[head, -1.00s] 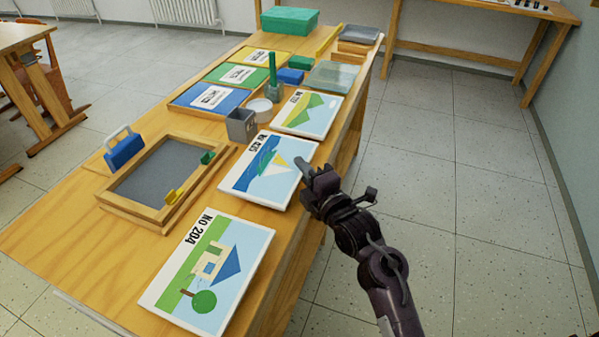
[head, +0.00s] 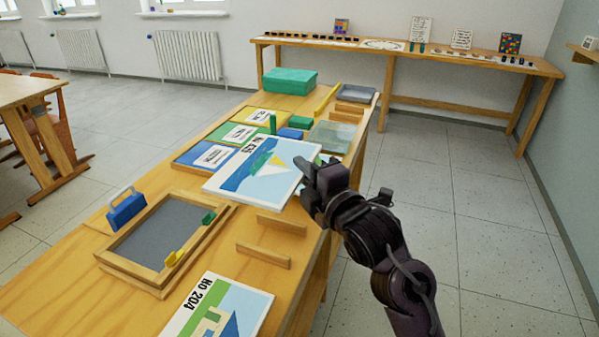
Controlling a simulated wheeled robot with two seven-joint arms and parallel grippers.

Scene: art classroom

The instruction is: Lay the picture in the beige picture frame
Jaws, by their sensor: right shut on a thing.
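My right gripper (head: 305,178) is shut on the right edge of a sailboat picture (head: 260,170), a white-edged board with a number at its top left. The board is held above the table, apart from it. The beige picture frame (head: 119,263) lies on the table to the left and nearer, with a dark grey inside and nothing in it. A yellow clip (head: 174,257) and a green clip (head: 208,217) sit on its right side. My left gripper is not in view.
Two wooden strips (head: 263,255) stand on the table below the held picture. The house picture "No 204" (head: 222,310) lies at the front. Blue, green and yellow cards and a green box (head: 290,80) lie further back.

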